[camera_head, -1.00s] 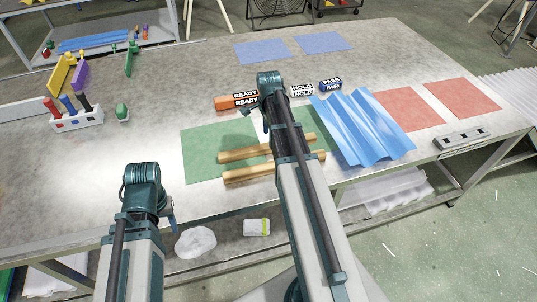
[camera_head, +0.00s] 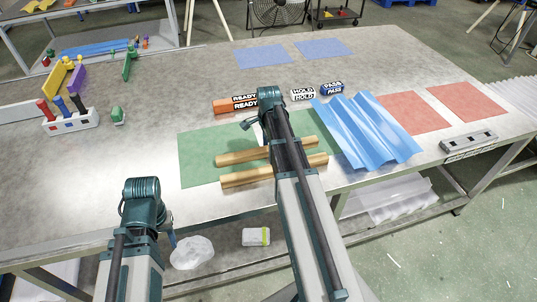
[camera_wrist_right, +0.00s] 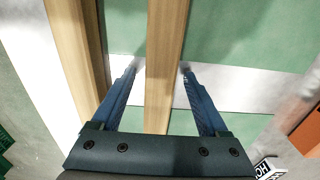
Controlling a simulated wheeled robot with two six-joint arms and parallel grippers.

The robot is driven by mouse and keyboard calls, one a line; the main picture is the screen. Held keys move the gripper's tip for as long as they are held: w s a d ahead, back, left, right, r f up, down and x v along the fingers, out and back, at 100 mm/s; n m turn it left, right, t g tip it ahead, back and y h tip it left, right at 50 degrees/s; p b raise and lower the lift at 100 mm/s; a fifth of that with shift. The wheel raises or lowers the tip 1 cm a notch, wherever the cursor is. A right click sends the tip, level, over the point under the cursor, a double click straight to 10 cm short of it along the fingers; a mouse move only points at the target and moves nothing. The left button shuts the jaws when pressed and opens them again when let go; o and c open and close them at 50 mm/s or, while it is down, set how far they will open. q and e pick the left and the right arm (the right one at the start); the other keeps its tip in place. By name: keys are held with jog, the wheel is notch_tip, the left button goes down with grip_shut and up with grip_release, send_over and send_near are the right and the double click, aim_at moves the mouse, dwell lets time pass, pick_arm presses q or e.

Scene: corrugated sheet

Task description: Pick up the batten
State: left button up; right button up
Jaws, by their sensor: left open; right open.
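The far batten (camera_head: 240,157) and the near batten (camera_head: 240,178) are each partly hidden by my right arm in the head view. In the right wrist view my right gripper (camera_wrist_right: 159,67) is open, with one finger on each side of the far batten (camera_wrist_right: 164,60). I cannot tell the fingertips' height over it. The near batten (camera_wrist_right: 76,50) runs outside the fingers, to the left. My left gripper (camera_head: 171,236) is open and empty at the table's near edge, its fingers mostly hidden.
The blue corrugated sheet (camera_head: 362,130) lies right of the battens. READY (camera_head: 225,106), HOLD (camera_head: 302,94) and PASS (camera_head: 332,88) blocks stand behind them. A white holder (camera_head: 72,124) with coloured tools is at the left. The table between holder and green mat is mostly clear.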

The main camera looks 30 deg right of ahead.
grip_shut()
dwell(0.3)
pick_arm(q)
jog(key=shift+r, duration=0.2)
pick_arm(e)
jog(key=shift+r, duration=0.15)
